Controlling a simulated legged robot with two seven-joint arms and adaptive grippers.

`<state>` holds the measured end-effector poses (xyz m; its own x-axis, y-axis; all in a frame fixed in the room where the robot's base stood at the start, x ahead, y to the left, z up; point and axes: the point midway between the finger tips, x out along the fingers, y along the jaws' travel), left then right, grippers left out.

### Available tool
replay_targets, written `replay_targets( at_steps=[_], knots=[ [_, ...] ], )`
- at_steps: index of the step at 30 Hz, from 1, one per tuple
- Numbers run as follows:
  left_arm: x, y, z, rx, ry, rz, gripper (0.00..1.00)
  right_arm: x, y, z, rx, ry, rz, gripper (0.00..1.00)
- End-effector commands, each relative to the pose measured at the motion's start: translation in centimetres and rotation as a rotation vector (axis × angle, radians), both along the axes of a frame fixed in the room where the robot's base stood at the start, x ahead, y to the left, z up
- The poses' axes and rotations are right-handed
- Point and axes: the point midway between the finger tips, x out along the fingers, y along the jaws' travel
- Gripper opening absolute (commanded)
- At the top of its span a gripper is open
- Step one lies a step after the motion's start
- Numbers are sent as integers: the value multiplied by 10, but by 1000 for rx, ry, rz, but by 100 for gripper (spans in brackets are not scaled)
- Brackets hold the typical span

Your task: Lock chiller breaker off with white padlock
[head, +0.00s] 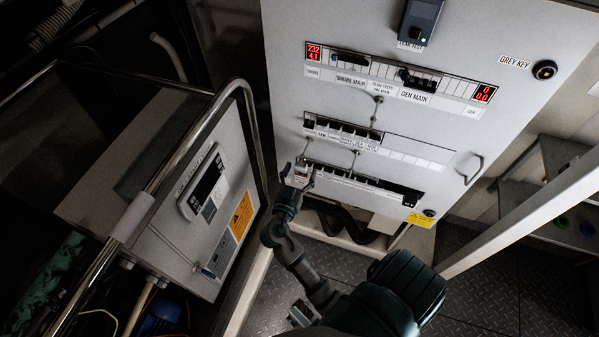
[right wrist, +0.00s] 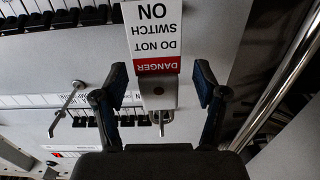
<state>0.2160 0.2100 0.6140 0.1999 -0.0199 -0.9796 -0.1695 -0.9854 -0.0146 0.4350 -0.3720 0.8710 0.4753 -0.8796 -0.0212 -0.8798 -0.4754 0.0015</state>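The white padlock (right wrist: 157,92) shows in the right wrist view with its red-and-white "DANGER DO NOT SWITCH ON" label (right wrist: 155,35), upside down in that picture. Its metal shackle (right wrist: 160,118) is by the panel; I cannot tell whether it passes through a breaker. My right gripper (right wrist: 160,85) is open, its two fingers on either side of the padlock with visible gaps. In the head view my right gripper (head: 300,174) is at the left end of the lower breaker row (head: 365,182), partly hiding it. My left gripper is not in view.
The grey panel (head: 290,60) carries upper breakers marked "SHORE MAIN" and "GEN MAIN" (head: 412,97), and a middle row (head: 345,130). A metal handrail (head: 190,140) and a control box (head: 210,235) stand left. The patterned floor (head: 500,270) is open at lower right.

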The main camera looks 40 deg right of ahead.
Motion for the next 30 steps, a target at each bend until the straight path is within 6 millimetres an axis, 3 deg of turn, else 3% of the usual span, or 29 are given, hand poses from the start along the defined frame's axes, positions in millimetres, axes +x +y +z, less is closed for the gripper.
replay_targets(
  at_steps=[7,21,30],
  knots=[
    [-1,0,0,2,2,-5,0,-4,8,-1,0,1,0,72],
    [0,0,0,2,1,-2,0,-48,91,0,2,3,1,72],
    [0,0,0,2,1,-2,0,-56,106,1,0,1,-1,72]
  ],
)
